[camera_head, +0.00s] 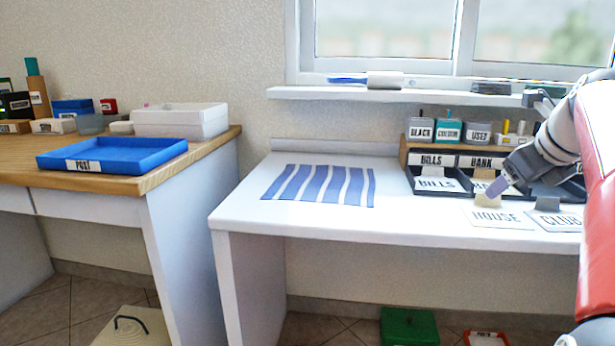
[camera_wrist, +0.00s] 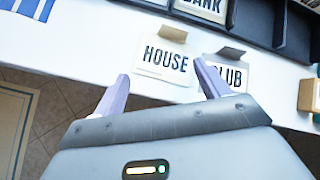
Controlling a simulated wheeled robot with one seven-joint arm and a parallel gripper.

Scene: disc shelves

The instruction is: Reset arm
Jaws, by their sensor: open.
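My gripper (camera_wrist: 160,88) is open and empty in the wrist view, its two pale fingers apart. It is above the front of the white desk, with the HOUSE card (camera_wrist: 163,60) just beyond the fingertips and the CLUB card (camera_wrist: 228,72) partly behind the right finger. In the head view my gripper (camera_head: 498,190) reaches in from the right, over the dark sorting tray and the HOUSE card (camera_head: 503,217). The CLUB card (camera_head: 556,221) lies to its right. My red and white arm hides the right end of the desk.
The dark tray (camera_head: 441,190) has BILLS and BANK sections. A striped blue cloth (camera_head: 319,185) lies on the white desk (camera_head: 240,212). A blue POST tray (camera_head: 112,153) sits on the wooden desk at left. A shelf (camera_head: 400,97) runs under the window. A green box (camera_head: 409,326) stands below.

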